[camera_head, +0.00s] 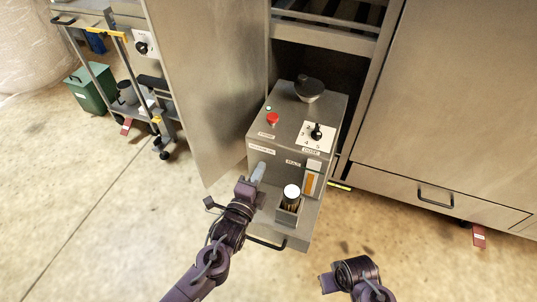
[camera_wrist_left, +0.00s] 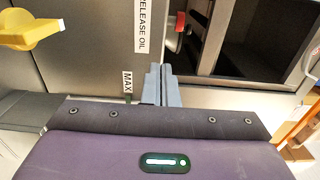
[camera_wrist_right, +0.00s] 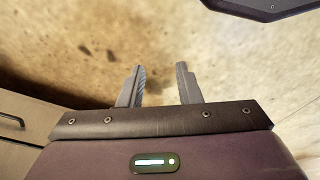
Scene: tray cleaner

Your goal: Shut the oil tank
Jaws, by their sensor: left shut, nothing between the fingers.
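The oil tank (camera_head: 262,130) is a grey metal box standing out from the open cabinet bay. Its top carries a black knob, a red button and a dial; its front has a gauge and a small cup-like fitting. My left gripper (camera_head: 258,172) is shut and empty at the left part of the tank's front. In the left wrist view its fingers (camera_wrist_left: 162,84) are together near the "MAX" label; whether they touch the tank I cannot tell. My right gripper (camera_wrist_right: 159,69) is open and empty above the floor; its arm end shows low in the head view.
An open cabinet door (camera_head: 208,85) stands left of the tank. A closed cabinet with a drawer handle (camera_head: 435,196) is to the right. A wheeled cart (camera_head: 118,60) and a green bin (camera_head: 88,88) stand far left. The floor in front is clear.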

